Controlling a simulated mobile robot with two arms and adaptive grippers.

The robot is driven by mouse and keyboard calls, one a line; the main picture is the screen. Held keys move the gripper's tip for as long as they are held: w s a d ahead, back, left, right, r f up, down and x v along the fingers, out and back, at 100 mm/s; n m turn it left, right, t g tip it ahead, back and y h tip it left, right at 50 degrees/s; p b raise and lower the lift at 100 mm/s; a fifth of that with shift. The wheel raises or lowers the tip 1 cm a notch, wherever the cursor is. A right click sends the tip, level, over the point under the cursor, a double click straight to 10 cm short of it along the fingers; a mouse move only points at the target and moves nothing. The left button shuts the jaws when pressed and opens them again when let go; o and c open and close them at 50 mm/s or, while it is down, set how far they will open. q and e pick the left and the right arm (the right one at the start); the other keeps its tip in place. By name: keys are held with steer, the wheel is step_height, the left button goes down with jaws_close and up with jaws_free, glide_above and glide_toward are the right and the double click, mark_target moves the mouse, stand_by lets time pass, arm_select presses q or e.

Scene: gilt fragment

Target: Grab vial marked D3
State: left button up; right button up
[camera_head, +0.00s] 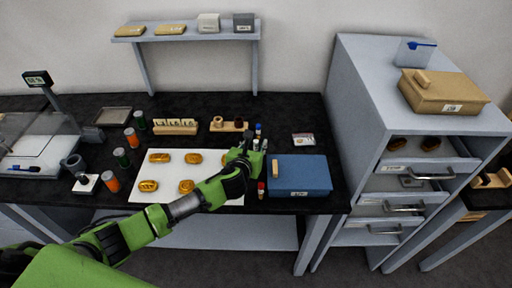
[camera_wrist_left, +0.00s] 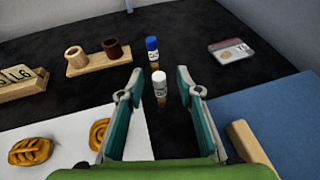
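My left gripper (camera_head: 255,151) is open, with its fingers pointing away over the black table. In the left wrist view a white-capped vial (camera_wrist_left: 160,88) stands upright, lined up with the gap between the fingers; neither finger visibly touches it. A blue-capped vial (camera_wrist_left: 152,47) stands just behind it and also shows in the head view (camera_head: 258,129). A red-capped vial (camera_head: 261,190) stands nearer, left of the blue box. No vial label is readable, so I cannot tell which is D3. My right gripper is not in view.
A blue box (camera_head: 305,174) stands right of the gripper. A white mat (camera_head: 172,173) with gold pieces lies left. A wooden holder (camera_wrist_left: 97,60) with two small cylinders and a card (camera_wrist_left: 231,50) lie beyond. A grey drawer cabinet (camera_head: 350,110) stands at right.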

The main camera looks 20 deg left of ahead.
arm_select(q)
steer(key=shift+x, duration=0.75)
steer(key=shift+a, duration=0.1)
jaws_close()
steer(key=shift+r, duration=0.15)
